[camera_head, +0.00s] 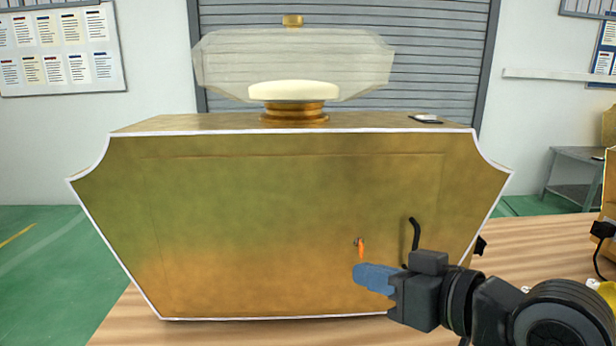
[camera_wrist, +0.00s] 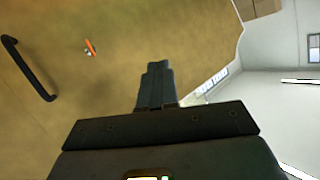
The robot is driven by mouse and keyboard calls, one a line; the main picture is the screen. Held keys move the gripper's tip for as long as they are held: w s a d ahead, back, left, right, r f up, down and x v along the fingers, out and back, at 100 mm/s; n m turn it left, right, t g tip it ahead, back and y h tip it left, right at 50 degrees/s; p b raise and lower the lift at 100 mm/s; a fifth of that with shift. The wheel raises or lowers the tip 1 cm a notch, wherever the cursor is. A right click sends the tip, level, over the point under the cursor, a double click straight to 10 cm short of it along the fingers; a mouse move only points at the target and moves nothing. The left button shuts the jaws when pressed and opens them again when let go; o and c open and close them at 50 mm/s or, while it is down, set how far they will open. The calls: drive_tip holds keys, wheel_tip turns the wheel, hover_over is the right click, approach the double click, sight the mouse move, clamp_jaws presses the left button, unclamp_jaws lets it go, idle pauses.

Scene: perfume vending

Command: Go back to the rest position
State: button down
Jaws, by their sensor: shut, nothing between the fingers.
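My gripper (camera_head: 362,277) is in front of the lower right part of a large gold perfume machine (camera_head: 250,220) in the head view. Its blue fingers are together with nothing between them. In the wrist view the shut fingers (camera_wrist: 156,85) point towards the gold front panel (camera_wrist: 130,40). A small orange piece (camera_head: 361,248) is on the panel just above the fingertips; it also shows in the wrist view (camera_wrist: 90,46). A black curved handle (camera_head: 415,234) is on the panel to the right, and at the left in the wrist view (camera_wrist: 28,70). I cannot tell whether the fingertips touch the panel.
The machine stands on a wooden table (camera_head: 540,250). A clear cap (camera_head: 300,60) with a white and gold base tops it, and a small dark flat item (camera_head: 425,119) lies on its top right. Another gold object (camera_head: 608,190) with a black cable stands at the right edge.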

drive_tip(key=s+d+f+m+t+h, duration=0.25)
drive_tip(key=s+f+m+h, duration=0.3)
drive_tip(key=s, duration=0.45)
drive_tip(key=s+d+f+m+t+h, duration=0.1)
drive_tip(key=s+f+m+t+h, duration=0.4)
drive_tip(key=s, duration=0.6)
drive_tip(key=s+d+f+n+g, duration=0.1)
drive_tip(key=s+d, duration=0.3)
drive_tip(key=s, duration=0.5)
drive_tip(key=s+d+f+n+g, duration=0.1)
drive_tip(key=s+d+n, duration=0.3)
drive_tip(key=s, duration=0.5)
drive_tip(key=shift+s+d+g+y, duration=0.25)
drive_tip(key=shift+g+y, duration=0.2)
drive_tip(key=shift+g, duration=0.4)
drive_tip(key=shift+f, duration=0.1)
